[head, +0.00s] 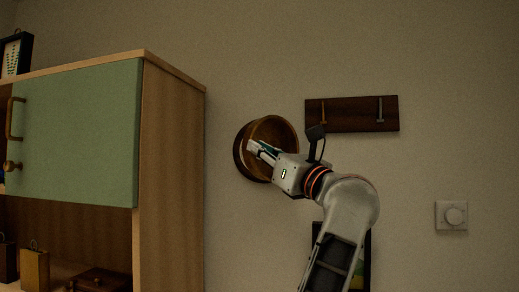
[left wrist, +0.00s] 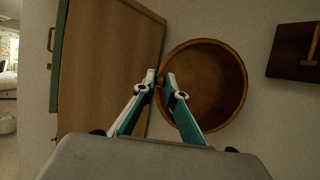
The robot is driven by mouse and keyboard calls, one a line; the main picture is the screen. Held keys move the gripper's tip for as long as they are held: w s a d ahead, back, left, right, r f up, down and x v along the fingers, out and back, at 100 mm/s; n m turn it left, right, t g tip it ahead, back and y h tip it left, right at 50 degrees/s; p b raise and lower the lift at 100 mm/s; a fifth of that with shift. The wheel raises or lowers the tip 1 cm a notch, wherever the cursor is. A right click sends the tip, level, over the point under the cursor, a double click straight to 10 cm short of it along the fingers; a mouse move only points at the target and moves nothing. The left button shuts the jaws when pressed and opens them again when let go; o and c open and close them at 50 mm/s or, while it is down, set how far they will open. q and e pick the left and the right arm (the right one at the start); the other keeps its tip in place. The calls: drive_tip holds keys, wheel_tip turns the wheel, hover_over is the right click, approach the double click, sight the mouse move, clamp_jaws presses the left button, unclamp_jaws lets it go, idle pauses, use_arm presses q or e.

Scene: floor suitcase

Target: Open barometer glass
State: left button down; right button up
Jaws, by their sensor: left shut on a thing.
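The barometer (head: 287,129) is a round brown wooden case on the wall, right of the cabinet. In the left wrist view its round face (left wrist: 205,85) looks plain brown with a lighter rim; I cannot make out a dial. My left gripper (head: 253,147) is at the left part of the barometer and covers some of it. In the left wrist view its fingertips (left wrist: 160,78) are close together at the left edge of the rim, shut on a small brown knob there. I cannot tell whether the glass stands ajar. My right gripper is not in view.
A wooden cabinet (head: 172,170) with a green door (head: 75,135) stands close on the left. A dark hook board (head: 352,114) hangs at the upper right, with a picture frame (head: 366,262) partly behind my arm. A white dial plate (head: 451,216) is farther right. Bare wall lies between.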

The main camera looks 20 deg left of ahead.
use_arm(q)
drive_tip(key=c, duration=2.1)
unclamp_jaws()
wheel_tip(320, 180, up, 10)
